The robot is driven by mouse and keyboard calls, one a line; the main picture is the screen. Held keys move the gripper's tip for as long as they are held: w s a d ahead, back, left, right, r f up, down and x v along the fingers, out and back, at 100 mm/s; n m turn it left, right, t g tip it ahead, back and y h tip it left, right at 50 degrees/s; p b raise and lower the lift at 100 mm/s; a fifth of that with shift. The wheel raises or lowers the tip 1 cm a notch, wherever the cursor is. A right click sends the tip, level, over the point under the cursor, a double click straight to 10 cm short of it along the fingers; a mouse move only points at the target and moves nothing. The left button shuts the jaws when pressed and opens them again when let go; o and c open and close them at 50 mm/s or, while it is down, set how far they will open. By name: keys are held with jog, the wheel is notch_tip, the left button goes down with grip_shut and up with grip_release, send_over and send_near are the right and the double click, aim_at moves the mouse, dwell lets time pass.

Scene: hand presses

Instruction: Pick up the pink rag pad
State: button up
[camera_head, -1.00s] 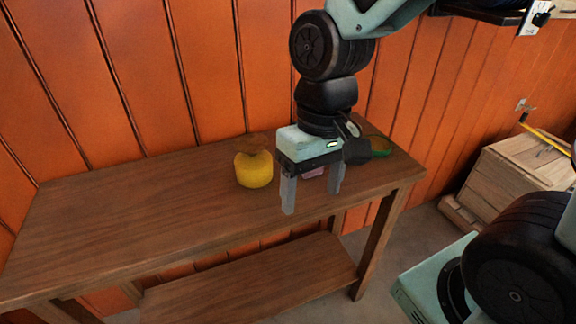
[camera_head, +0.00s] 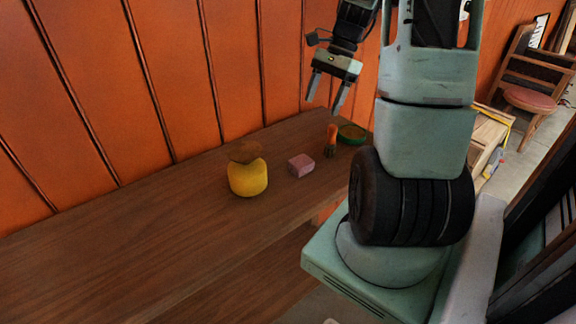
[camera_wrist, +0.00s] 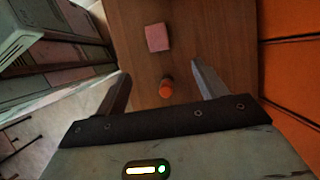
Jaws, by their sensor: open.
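The pink rag pad (camera_head: 301,165) is a small pink block lying on the wooden table (camera_head: 150,240), between a yellow object and an orange-handled brush. In the wrist view the pad (camera_wrist: 157,37) lies beyond the fingertips, with bare table around it. My gripper (camera_head: 324,108) is open and empty, raised well above the far right part of the table, near the orange wall. In the wrist view the fingers (camera_wrist: 160,75) are spread apart and the pad is not between them.
A yellow rounded object (camera_head: 248,179) with a brown piece (camera_head: 245,151) on top stands left of the pad. The orange-handled brush (camera_head: 331,140) stands right of it, beside a green round item (camera_head: 352,133). The left of the table is clear.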

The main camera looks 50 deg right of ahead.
send_over(302, 160)
jog(key=d, duration=0.2)
jog(key=f, duration=1)
jog(key=shift+s+d+f, duration=0.1)
jog(key=shift+d+f, duration=0.1)
jog(key=shift+f, duration=0.05)
jog(key=shift+s+x, duration=0.15)
jog(key=shift+x, duration=1.2)
jog(key=shift+s+x, duration=0.1)
jog(key=shift+x, duration=1.2)
jog(key=shift+a, duration=0.1)
jog(key=c, duration=1.1)
